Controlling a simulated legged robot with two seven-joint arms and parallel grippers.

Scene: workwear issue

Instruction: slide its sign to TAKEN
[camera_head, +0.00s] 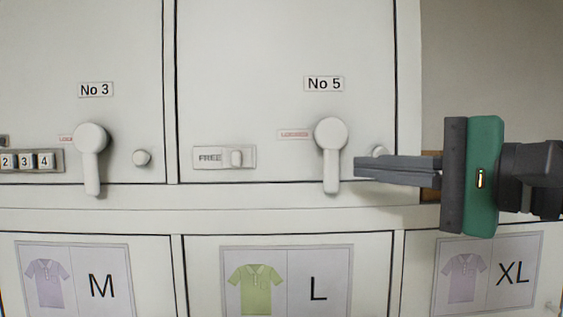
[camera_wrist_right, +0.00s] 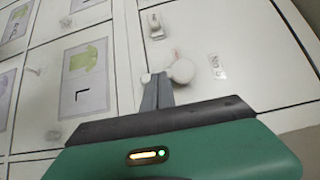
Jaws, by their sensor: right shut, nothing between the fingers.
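The sign on door No 5 is a small slider plate (camera_head: 208,157) that reads FREE, with a pale knob (camera_head: 237,158) at its right end. The sign's knob also shows near the top of the right wrist view (camera_wrist_right: 157,24). My right gripper (camera_head: 357,168) is shut and empty. It comes in from the right, its tips just right of the No 5 handle (camera_head: 331,138), well apart from the sign. In the right wrist view the fingers (camera_wrist_right: 157,80) cover part of that handle. My left gripper is not in view.
The No 5 handle hangs straight down between my right gripper and the sign, with a red LOCKED label (camera_head: 295,134) beside it. A small round knob (camera_head: 379,152) sits behind my fingers. Door No 3 (camera_head: 95,89) has a handle and number dials (camera_head: 25,161). Shirt-labelled doors are below.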

